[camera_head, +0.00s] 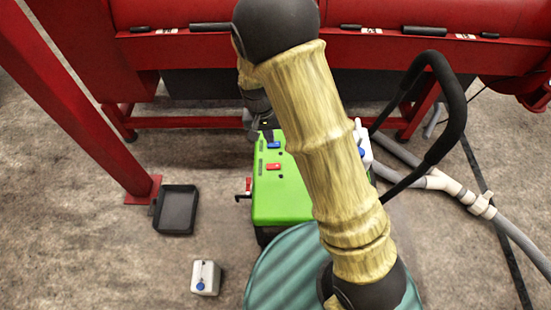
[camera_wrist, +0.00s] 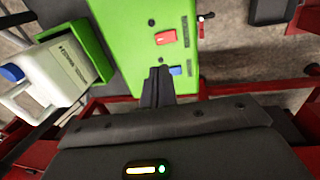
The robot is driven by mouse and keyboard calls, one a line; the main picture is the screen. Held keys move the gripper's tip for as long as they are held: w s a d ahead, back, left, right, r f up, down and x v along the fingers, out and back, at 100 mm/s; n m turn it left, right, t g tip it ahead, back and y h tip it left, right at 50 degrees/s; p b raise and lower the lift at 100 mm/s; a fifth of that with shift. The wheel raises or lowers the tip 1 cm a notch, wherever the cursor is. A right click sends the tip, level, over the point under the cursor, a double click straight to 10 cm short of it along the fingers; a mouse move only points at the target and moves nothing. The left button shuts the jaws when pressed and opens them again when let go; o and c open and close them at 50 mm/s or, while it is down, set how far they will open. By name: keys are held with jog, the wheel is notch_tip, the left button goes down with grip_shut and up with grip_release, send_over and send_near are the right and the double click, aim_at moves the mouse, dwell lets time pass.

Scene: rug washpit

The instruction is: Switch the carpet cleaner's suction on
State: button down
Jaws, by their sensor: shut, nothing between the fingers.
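The carpet cleaner (camera_head: 290,205) is a green box with a black push handle (camera_head: 452,95), standing on the floor below my arm. Its top has a blue rocker switch (camera_head: 273,145) and a red rocker switch (camera_head: 273,166). The wrist view shows the red switch (camera_wrist: 165,37) and the blue switch (camera_wrist: 176,70). No readable label shows which one is suction. My gripper (camera_wrist: 159,74) is shut and empty over the green top, close beside the blue switch; I cannot tell whether it touches. In the head view my gripper (camera_head: 267,134) is at the top's far edge.
A white jug with a blue cap (camera_wrist: 62,72) sits in the cleaner's side. A red-handled tap (camera_head: 248,186) sticks out on the left. A red machine (camera_head: 400,50) stands behind; a grey hose (camera_head: 505,228) runs right.

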aim_at(277, 165)
jog(key=f+b, duration=0.1)
jog(key=f, duration=0.3)
jog(key=d+f+b, duration=0.1)
jog(key=f, duration=0.4)
jog(key=d+f+b, duration=0.1)
jog(key=f, duration=0.4)
